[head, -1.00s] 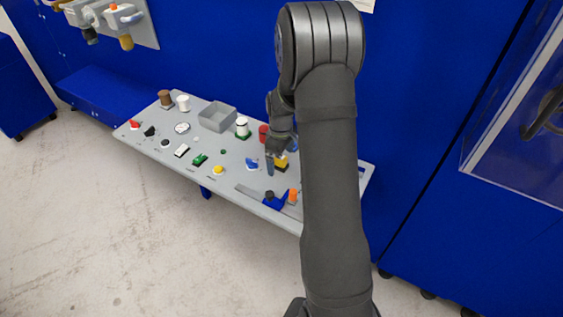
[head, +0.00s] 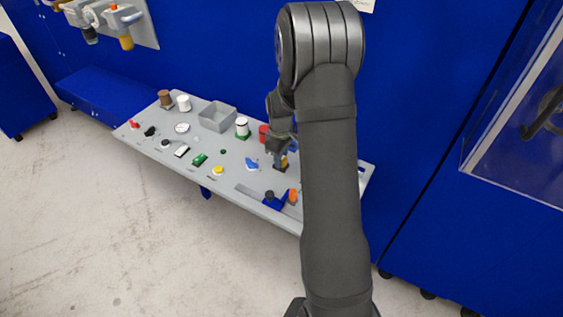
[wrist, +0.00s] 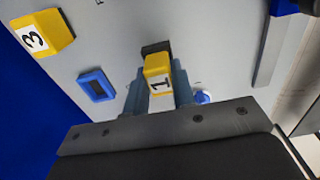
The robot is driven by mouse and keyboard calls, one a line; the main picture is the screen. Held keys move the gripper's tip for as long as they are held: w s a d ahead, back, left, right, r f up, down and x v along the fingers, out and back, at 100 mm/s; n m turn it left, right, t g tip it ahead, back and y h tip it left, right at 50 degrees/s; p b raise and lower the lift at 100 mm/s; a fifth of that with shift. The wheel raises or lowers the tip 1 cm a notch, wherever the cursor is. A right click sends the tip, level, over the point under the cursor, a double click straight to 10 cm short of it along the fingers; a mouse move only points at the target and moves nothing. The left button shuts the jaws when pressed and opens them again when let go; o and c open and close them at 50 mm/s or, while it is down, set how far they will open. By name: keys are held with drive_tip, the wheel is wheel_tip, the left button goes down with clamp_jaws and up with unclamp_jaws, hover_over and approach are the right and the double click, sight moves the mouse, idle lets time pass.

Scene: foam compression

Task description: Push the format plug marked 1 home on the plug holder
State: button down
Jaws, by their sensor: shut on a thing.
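The yellow format plug marked 1 (wrist: 158,68) is between the fingers of my gripper (wrist: 158,78) in the wrist view, with its label facing the camera. My gripper is shut on it. A dark block (wrist: 155,47), which looks like the plug holder, shows just beyond the plug's far end. I cannot tell how deep the plug sits on it. In the head view my gripper (head: 281,160) is low over the bench, and only a sliver of yellow shows beside the fingers. My arm hides the bench to the right.
A yellow block marked 3 (wrist: 42,33) and a blue rectangular frame (wrist: 96,85) lie to the left in the wrist view. On the grey bench (head: 235,175) stand a grey bin (head: 217,117), a white-and-green cylinder (head: 242,128), a red cylinder (head: 264,133) and a blue fixture (head: 275,201).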

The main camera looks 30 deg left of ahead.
idle(0.4)
drive_tip(key=shift+r, duration=2.05)
drive_tip(key=shift+w, duration=0.1)
drive_tip(key=w+a+r, duration=0.2)
drive_tip(key=w+r, duration=0.2)
drive_tip(key=w, duration=0.6)
drive_tip(key=shift+s+d+f, duration=0.1)
drive_tip(key=shift+d+f, duration=0.05)
drive_tip(key=shift+f, duration=1.4)
drive_tip(key=shift+d+f, duration=0.1)
drive_tip(key=shift+f, duration=1.45)
drive_tip(key=shift+f, duration=0.95)
